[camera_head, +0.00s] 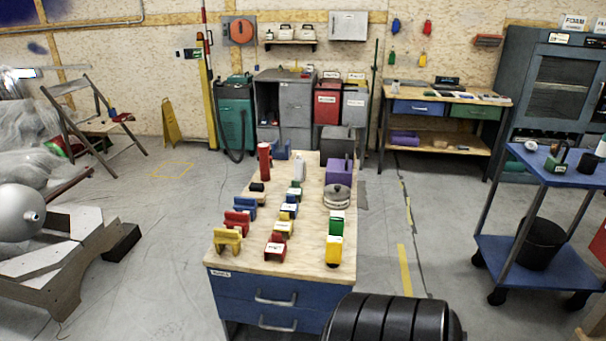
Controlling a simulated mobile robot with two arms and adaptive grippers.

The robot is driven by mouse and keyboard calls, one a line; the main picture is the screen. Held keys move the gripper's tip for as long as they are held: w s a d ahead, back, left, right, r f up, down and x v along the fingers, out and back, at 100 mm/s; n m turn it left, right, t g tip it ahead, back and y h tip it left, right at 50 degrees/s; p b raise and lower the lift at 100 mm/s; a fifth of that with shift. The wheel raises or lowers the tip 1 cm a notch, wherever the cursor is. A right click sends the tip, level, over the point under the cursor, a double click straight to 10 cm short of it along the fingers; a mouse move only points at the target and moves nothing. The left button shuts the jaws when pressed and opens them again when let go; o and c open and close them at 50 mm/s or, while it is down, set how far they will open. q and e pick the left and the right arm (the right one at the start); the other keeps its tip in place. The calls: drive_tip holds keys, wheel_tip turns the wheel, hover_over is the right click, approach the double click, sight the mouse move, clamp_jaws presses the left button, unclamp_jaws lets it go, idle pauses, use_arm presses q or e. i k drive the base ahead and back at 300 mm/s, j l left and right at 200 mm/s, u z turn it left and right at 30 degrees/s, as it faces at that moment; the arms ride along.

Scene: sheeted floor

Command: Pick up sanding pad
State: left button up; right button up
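The blue drawer cabinet's wooden top (310,254) holds several small tools and blocks. I cannot tell for sure which is the sanding pad. Yellow (227,240), red (237,221) and blue (245,206) holder-like pieces stand along the left. A red piece with a white label (275,247) stands in the middle front. A yellow block (334,250) and a green one (336,222) stand at the right, near a round metal-coloured item (337,196) and a purple box (339,172). Neither of my grippers is in view.
A blue cart (560,168) stands at the right, and a workbench (448,105) behind. Floor left of the cabinet is clear.

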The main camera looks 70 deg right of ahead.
sight(255, 187)
drive_tip(key=z, duration=1.8)
drive_tip(key=u, duration=1)
drive_tip(key=z, duration=0.5)
drive_tip(key=i+j+z, duration=0.2)
drive_tip(key=z, duration=0.3)
drive_tip(key=i+j+z, duration=0.35)
drive_tip(key=z, duration=0.15)
drive_tip(key=i+j+z, duration=0.15)
drive_tip(key=j+z, duration=0.3)
drive_tip(key=i+j+z, duration=0.1)
drive_tip(key=j+z, duration=0.4)
